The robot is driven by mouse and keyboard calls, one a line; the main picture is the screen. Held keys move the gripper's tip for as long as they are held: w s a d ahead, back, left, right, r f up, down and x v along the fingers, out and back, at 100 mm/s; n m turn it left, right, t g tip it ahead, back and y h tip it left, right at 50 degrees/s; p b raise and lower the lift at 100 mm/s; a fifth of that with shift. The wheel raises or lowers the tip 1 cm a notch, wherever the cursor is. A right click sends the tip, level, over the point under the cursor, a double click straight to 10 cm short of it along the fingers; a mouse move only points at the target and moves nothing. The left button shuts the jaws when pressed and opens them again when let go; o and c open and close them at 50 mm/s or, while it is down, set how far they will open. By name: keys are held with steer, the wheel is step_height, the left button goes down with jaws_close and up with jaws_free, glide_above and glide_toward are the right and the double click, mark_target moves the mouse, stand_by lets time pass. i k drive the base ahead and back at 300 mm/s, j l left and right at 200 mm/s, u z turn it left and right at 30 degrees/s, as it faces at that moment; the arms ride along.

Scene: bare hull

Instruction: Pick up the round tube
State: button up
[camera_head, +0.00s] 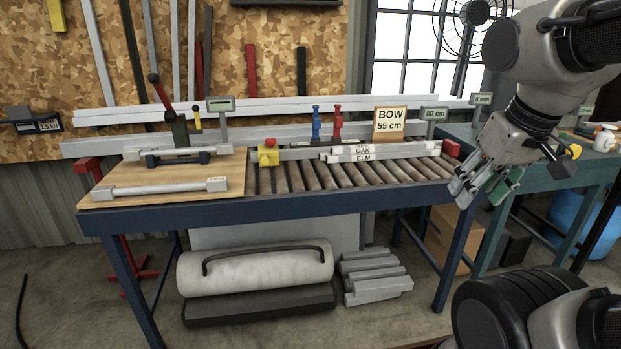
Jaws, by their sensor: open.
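A grey bar that looks like the round tube (155,189) lies along the front of the wooden board (226,168), at the left end of the blue bench. It has a pale labelled block at its right end and a small collar at its left end. A second grey bar (185,152) lies behind it on a dark holder. My gripper (480,190) is open and empty at the right, above the bench's right end and far from both bars. Its fingers point down and left.
A roller conveyor (320,176) fills the middle and right of the bench, with labelled white bars (380,152) on it. A red-handled lever (158,92) and a sign post (222,106) stand behind the board. A large pale cylinder (255,272) lies under the bench.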

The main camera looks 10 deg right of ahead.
mark_target(223, 149)
steer(key=i+j, duration=0.2)
steer(key=j, duration=0.25)
steer(key=i+j+z, duration=0.1)
steer(key=i+j, duration=0.15)
steer(key=j, duration=0.2)
steer(key=i+j, duration=0.2)
steer(key=j, duration=0.25)
steer(key=i+j+z, duration=0.1)
steer(key=j, duration=0.35)
steer(key=i+j, duration=0.3)
steer(key=j, duration=0.2)
steer(key=i+j+z, duration=0.1)
steer(key=j, duration=0.4)
steer(key=i+j, duration=0.25)
steer(key=j, duration=0.2)
steer(key=i+j, duration=0.15)
steer(key=j, duration=0.35)
steer(key=i+z, duration=0.05)
